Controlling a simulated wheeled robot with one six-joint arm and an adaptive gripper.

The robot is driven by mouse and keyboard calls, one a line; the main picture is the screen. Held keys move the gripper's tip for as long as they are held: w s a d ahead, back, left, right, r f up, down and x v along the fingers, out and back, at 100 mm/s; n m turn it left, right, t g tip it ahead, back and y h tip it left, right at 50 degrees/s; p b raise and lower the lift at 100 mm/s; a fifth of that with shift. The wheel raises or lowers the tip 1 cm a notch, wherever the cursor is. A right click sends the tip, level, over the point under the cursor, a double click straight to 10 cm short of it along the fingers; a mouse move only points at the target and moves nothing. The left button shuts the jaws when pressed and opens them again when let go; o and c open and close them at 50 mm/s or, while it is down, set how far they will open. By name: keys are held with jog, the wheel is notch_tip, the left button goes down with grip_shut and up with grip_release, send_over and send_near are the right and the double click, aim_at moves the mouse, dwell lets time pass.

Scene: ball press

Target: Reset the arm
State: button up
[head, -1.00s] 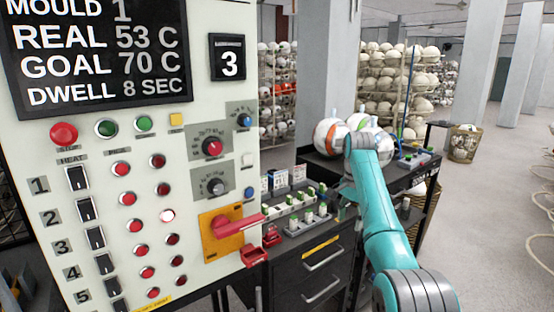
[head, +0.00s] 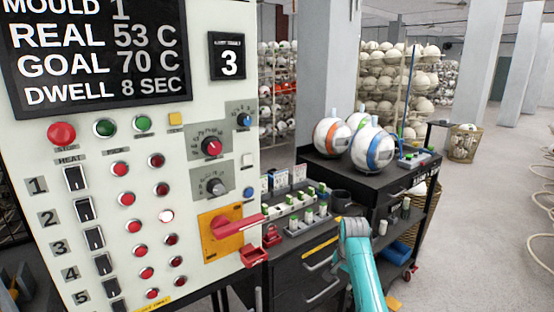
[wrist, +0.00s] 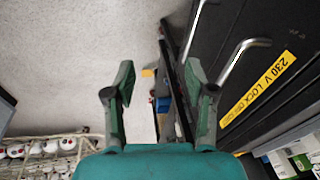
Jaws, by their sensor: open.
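My gripper (wrist: 158,95) shows in the wrist view with its two dark green fingers spread apart and nothing between them. Beyond the fingers are the pale floor and the side of a dark drawer cabinet. In the head view my teal arm comes up from the bottom edge, right of the control panel (head: 130,215), in front of the black cabinet (head: 330,262). The gripper itself cannot be made out in the head view.
The panel's red handle (head: 238,226) sits on a yellow plate, left of my arm. Several balls (head: 372,148) rest on the dark bench behind. The cabinet's metal handles (wrist: 240,60) and yellow label (wrist: 262,85) are close to the right finger. Open floor (head: 490,220) lies to the right.

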jog(key=s+f+n+t, duration=0.1)
jog(key=s+f+t, duration=0.1)
jog(key=s+f, duration=0.6)
jog(key=s+f+n+t, duration=0.1)
jog(key=s+f, duration=0.4)
jog(key=f, duration=0.7)
jog(key=s+a+f+n+t, duration=0.1)
jog(key=s+f+t, duration=0.15)
jog(key=s, duration=0.75)
jog(key=s+a+f+n+t, duration=0.1)
jog(key=s+f, duration=0.3)
jog(key=s, duration=0.5)
jog(key=s+r+n+t, duration=0.1)
jog(key=s+r, duration=0.3)
jog(key=s, duration=0.7)
jog(key=s+r+n+t, duration=0.2)
jog(key=s+r, duration=0.2)
jog(key=s, duration=0.7)
jog(key=s+r+n+t, duration=0.1)
jog(key=s+r, duration=0.5)
jog(key=r, duration=0.4)
jog(key=s+r+n+t, duration=0.1)
jog(key=s+r+t, duration=0.1)
jog(key=s+r, duration=0.5)
notch_tip(320, 180, up, 4)
jog(key=shift+s+a+r, duration=0.1)
jog(key=shift+s+a, duration=0.05)
jog(key=shift+a, duration=0.1)
